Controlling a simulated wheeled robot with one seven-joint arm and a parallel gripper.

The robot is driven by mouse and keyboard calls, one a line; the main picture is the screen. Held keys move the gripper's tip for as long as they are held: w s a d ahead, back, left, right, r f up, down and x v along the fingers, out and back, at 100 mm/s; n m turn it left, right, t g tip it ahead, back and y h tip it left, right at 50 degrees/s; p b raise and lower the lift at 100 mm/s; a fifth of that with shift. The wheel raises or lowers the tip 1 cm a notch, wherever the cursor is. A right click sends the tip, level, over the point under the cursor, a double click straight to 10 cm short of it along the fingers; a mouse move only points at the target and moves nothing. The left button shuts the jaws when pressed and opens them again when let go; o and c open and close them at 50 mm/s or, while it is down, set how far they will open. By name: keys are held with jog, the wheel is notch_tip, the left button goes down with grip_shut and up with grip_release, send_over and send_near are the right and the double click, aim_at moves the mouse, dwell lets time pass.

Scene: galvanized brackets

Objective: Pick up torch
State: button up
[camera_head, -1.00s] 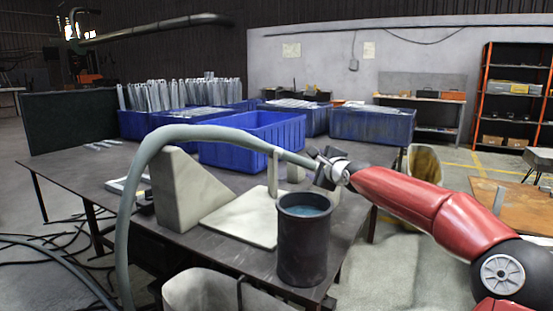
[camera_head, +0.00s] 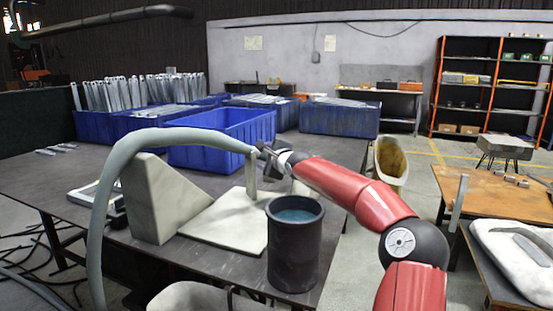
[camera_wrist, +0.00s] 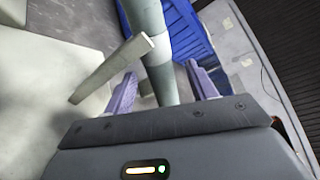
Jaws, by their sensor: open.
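A thick grey-green tube, seemingly the torch with its hose (camera_head: 165,137), arches over the work table and ends at my gripper (camera_head: 268,152). Which part is the torch proper I cannot tell. In the wrist view the tube (camera_wrist: 154,45) runs down between the two fingers of my gripper (camera_wrist: 163,88), which stand apart on either side of it. The fingers look open, with a gap visible at the right finger. The tube's lower end is hidden behind the gripper body. A pale upright post (camera_head: 252,176) stands just beside the tube and gripper.
A dark cylindrical pot (camera_head: 293,245) stands close in front of my gripper. A pale wedge block (camera_head: 152,200) and flat plate (camera_head: 222,222) lie on the dark table (camera_head: 60,178). A blue bin (camera_head: 215,142) is behind. An orange-topped table (camera_head: 510,200) stands right.

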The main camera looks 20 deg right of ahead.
jog(key=shift+w+f, duration=0.1)
jog(key=shift+w, duration=0.25)
jog(key=shift+c, duration=0.4)
jog(key=c, duration=0.9)
jog(key=shift+c, duration=0.5)
